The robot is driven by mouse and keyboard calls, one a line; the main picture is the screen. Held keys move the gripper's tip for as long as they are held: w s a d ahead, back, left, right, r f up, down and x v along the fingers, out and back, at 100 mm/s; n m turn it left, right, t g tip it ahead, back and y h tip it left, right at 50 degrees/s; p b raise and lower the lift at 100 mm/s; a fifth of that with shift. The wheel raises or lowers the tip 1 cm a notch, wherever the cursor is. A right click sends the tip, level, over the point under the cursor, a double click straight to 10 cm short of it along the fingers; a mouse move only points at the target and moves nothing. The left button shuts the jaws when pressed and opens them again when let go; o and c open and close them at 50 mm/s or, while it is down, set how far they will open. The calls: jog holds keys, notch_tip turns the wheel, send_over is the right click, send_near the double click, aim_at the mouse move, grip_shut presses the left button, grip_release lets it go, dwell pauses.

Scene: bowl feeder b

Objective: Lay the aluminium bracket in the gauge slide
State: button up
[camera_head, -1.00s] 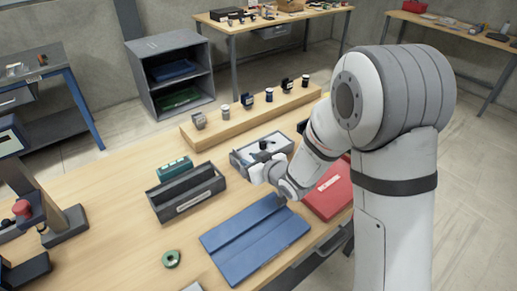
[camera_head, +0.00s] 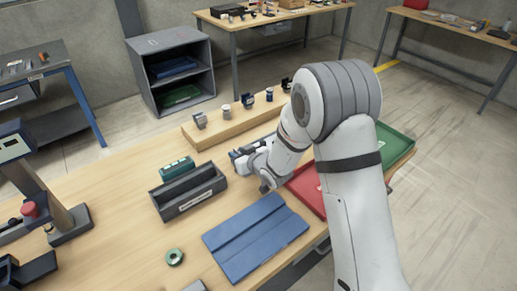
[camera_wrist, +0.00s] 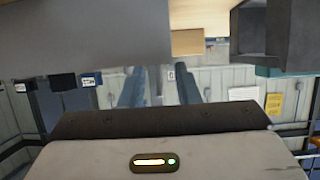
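My gripper (camera_head: 240,157) is low over the bench, right of a dark grey open box (camera_head: 165,208). My arm hides part of its surroundings, and its fingertips are too small to read. In the wrist view, my gripper's body fills the bottom. A large plain grey shape (camera_wrist: 80,35) is close at upper left; I cannot tell whether it is held or what it is. I cannot identify the aluminium bracket for sure. I cannot tell which fixture is the gauge slide; a blue ridged piece (camera_head: 254,235) lies at front centre.
A teal box (camera_head: 176,167) stands behind the dark box. A wooden rack (camera_head: 230,126) holds several small parts at the back. A red tray (camera_head: 307,194) and a green tray (camera_head: 398,147) are right, partly behind my arm. The bench's left middle is clear.

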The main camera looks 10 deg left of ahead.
jog(key=shift+c, duration=0.6)
grip_shut()
jog(key=shift+r, duration=0.15)
